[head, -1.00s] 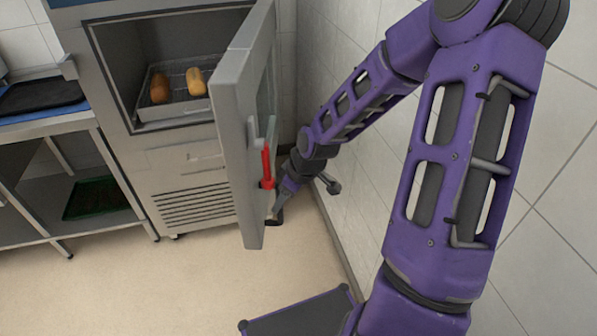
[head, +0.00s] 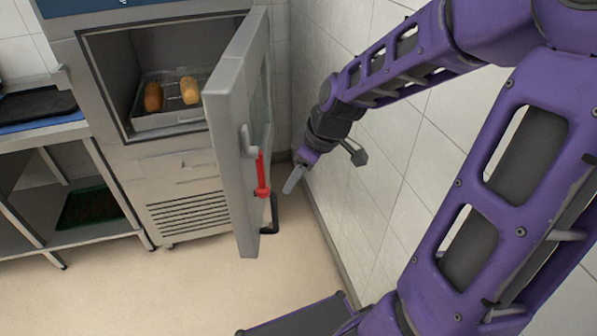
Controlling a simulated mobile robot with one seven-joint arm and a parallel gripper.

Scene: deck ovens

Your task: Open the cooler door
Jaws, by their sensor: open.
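The cooler door (head: 225,150) is a grey panel hinged on the right side of the cabinet (head: 180,165). It stands swung wide open, its free edge toward me, and the chamber behind it shows. A gap shows between the grey finger and the handle. The other finger is hard to make out.
A wire-lined tray (head: 150,121) with two loaves is inside the chamber. A steel table (head: 95,128) with dark trays stands at the left. The tiled wall (head: 385,200) is close on my arm's right. The floor in front is clear.

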